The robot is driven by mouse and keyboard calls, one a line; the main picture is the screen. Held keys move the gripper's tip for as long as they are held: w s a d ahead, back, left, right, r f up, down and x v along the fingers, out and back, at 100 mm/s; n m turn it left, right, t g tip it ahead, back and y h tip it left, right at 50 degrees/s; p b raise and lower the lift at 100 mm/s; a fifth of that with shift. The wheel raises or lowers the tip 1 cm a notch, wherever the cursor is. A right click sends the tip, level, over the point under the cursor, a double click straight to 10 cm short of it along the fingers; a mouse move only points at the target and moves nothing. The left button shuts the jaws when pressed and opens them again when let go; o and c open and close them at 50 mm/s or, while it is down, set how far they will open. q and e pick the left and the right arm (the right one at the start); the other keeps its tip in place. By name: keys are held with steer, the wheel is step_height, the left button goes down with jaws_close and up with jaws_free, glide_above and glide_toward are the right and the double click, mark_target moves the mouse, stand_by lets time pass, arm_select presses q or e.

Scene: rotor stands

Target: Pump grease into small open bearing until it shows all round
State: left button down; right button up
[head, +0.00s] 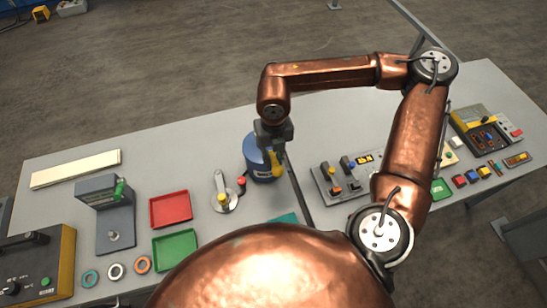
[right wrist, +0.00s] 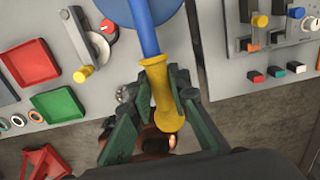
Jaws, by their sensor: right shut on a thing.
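A blue drum (head: 258,160) stands on the bench near its middle, its top partly hidden by my arm. A yellow handle (right wrist: 162,95) on a blue shaft (right wrist: 143,28) extends from the drum's side in the right wrist view. My right gripper (right wrist: 155,115) is shut on the yellow handle, with a dark green finger on each side. In the head view the right gripper (head: 273,148) is at the drum's front edge. Coloured rings, teal (head: 90,279), white (head: 115,270) and orange (head: 142,264), lie at the left. I cannot tell which thing is the small open bearing. My left gripper is not in view.
A grey lever fixture with a yellow knob (head: 223,197) stands left of the drum. Red (head: 171,209) and green (head: 175,250) trays lie further left. A control panel (head: 345,178) stands to the right. A dark gap (head: 300,195) separates the bench surfaces.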

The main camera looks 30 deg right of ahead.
steer(key=shift+f+b, duration=1.95)
steer(key=shift+f, duration=0.45)
steer(key=shift+w+r+p, duration=0.15)
steer(key=shift+r+p, duration=1.15)
steer(key=shift+r, duration=1.25)
steer(key=o, duration=0.9)
steer(key=shift+s, duration=0.2)
steer(key=shift+o, duration=0.3)
steer(key=shift+w, duration=0.15)
steer(key=shift+r+p, duration=1.6)
steer(key=shift+r, duration=1.9)
